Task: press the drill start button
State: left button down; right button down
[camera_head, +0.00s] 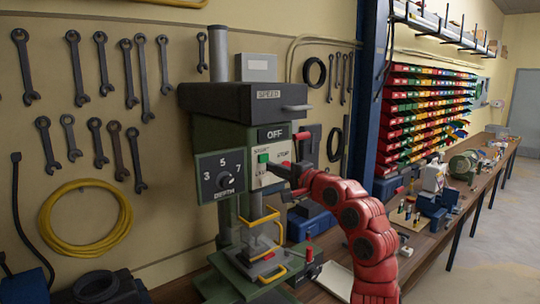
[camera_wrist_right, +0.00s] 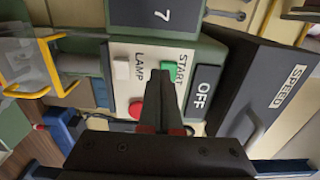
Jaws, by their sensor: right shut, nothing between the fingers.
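The drill press (camera_head: 225,135) has a white button panel with a green start button (camera_head: 263,158) under the word START. My right gripper (camera_head: 272,167) comes in from the right and is shut and empty. Its tips are at the panel, close to the start button. In the wrist view the shut fingertips (camera_wrist_right: 167,72) lie over the spot beside the START label, and the start button is mostly hidden behind them. I cannot tell whether they touch it. A red stop button (camera_wrist_right: 136,110) and a pale lamp switch (camera_wrist_right: 121,70) show nearby. My left gripper is not in view.
The depth dial (camera_head: 223,180) is left of the panel, and the OFF sign (camera_head: 272,134) is above it. A yellow guard (camera_head: 262,217) stands below. Wrenches and a coiled yellow hose (camera_head: 122,222) hang on the wall. The bench at right holds several tools.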

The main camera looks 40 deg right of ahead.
jog(key=shift+w+p, duration=0.4)
jog(key=shift+w, duration=0.6)
